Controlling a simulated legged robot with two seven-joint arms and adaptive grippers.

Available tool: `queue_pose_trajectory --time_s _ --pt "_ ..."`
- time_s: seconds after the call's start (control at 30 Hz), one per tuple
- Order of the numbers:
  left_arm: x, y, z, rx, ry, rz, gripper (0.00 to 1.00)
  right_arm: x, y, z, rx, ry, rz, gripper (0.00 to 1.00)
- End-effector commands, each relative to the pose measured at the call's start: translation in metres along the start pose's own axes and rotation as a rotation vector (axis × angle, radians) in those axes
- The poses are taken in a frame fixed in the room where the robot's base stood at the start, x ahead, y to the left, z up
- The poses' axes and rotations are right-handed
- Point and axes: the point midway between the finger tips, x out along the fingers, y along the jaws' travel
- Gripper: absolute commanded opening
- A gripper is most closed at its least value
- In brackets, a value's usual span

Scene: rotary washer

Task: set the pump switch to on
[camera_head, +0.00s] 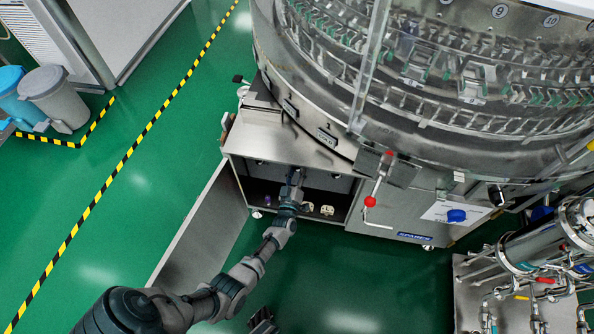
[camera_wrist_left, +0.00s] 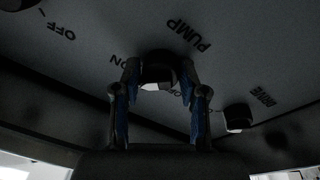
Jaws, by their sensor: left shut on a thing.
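The pump switch is a dark round knob (camera_wrist_left: 157,66) beside the PUMP label (camera_wrist_left: 188,35) on a grey panel in the left wrist view. My left gripper (camera_wrist_left: 159,78) has its two blue-padded fingers on either side of this knob and is shut on it. The knob's pointer direction is too dark to tell. In the head view my left gripper (camera_head: 295,178) reaches into the open cabinet (camera_head: 325,188) under the machine, and the switch is hidden there. A dark part at the bottom edge looks like my right gripper (camera_head: 262,323); its fingers cannot be made out.
A second dark knob (camera_wrist_left: 238,117) sits to the right, and part of another (camera_wrist_left: 18,4) shows at the top left. The open cabinet door (camera_head: 200,232) stands left of my arm. A lever with a red ball (camera_head: 370,201) hangs right of the opening.

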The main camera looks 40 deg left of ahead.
Motion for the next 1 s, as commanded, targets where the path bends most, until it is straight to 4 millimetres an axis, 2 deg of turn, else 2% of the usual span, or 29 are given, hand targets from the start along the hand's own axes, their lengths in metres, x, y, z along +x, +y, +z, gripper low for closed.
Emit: queue_pose_trajectory --time_s 0.03,0.3,0.33,0.4,0.77,0.87,1.0 --pt "-0.006 -0.006 0.009 0.006 -0.019 -0.009 0.08 -0.001 0.0 0.001 0.0 -0.002 0.0 0.4" --pt "-0.006 -0.007 0.008 0.006 -0.018 -0.009 0.07 0.0 0.0 0.001 0.0 0.001 -0.001 0.4" --pt "-0.006 -0.007 0.008 0.006 -0.018 -0.009 0.5 0.0 0.0 0.001 0.0 0.001 -0.001 0.4" --pt "-0.005 -0.006 0.007 0.005 -0.016 -0.008 0.65 0.001 0.0 0.001 0.0 0.003 -0.002 0.4" --pt "-0.006 -0.002 0.002 0.001 -0.005 -0.003 0.65 0.003 -0.001 -0.004 -0.003 0.012 -0.007 0.4" --pt "-0.019 -0.003 0.002 0.001 -0.005 -0.003 0.65 0.002 -0.001 -0.004 -0.002 0.011 -0.006 0.4" --pt "-0.049 -0.004 0.003 0.001 -0.007 -0.005 0.65 0.002 -0.001 -0.004 -0.002 0.01 -0.005 0.4"
